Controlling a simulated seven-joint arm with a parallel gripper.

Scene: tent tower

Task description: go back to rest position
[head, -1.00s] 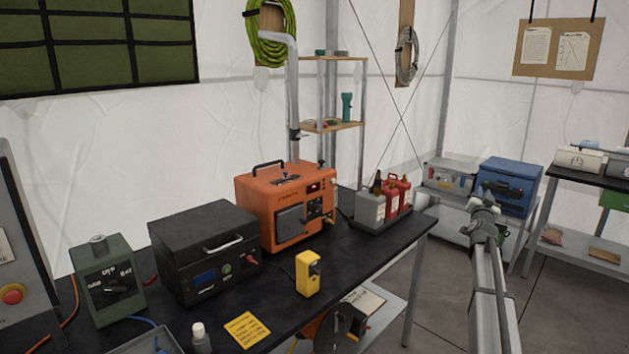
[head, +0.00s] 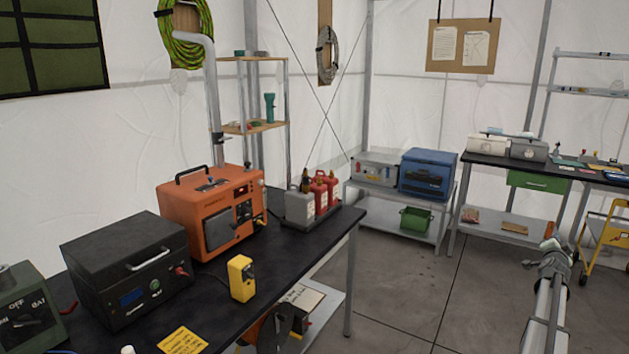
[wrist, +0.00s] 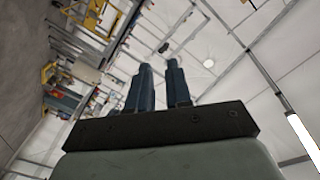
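My arm reaches up from the lower right of the head view, over the bare floor to the right of the black workbench (head: 330,236). My gripper (head: 548,243) is small there and its fingers cannot be made out. In the wrist view, my gripper (wrist: 159,66) shows two dark fingers with a narrow gap between them. Nothing is held between them, and they point up toward the white tent roof and its poles. The gripper touches nothing that I can see.
The workbench holds an orange generator (head: 212,212), a black box (head: 125,268), a yellow device (head: 241,278) and red bottles (head: 323,192). A blue case (head: 428,174) stands on a back shelf. A yellow cart (head: 604,240) is at the right. The floor between is clear.

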